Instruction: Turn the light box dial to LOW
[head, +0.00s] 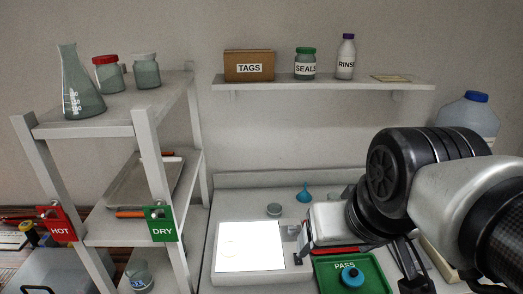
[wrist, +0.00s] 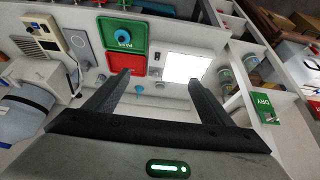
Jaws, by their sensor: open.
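The light box shows a lit white panel (head: 249,246) low in the middle of the head view; the lit panel also shows in the wrist view (wrist: 188,67). A narrow pale control strip (wrist: 155,63) runs beside the panel, with small dark controls on it. The dial and its marks are too small to read. In the head view a black control (head: 297,259) shows on the strip. My gripper (wrist: 162,78) is open and empty, its two fingers wide apart on either side of the strip in the wrist view. In the head view its fingertips are hard to make out.
A green PASS tray (head: 330,283) with a blue-topped item (head: 351,277) lies right of the light box, beside a red tray (wrist: 125,63). A blue funnel (head: 304,193) and a small jar (head: 274,210) stand behind. A rack (head: 150,129) stands left; a wall shelf (head: 280,87) hangs above.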

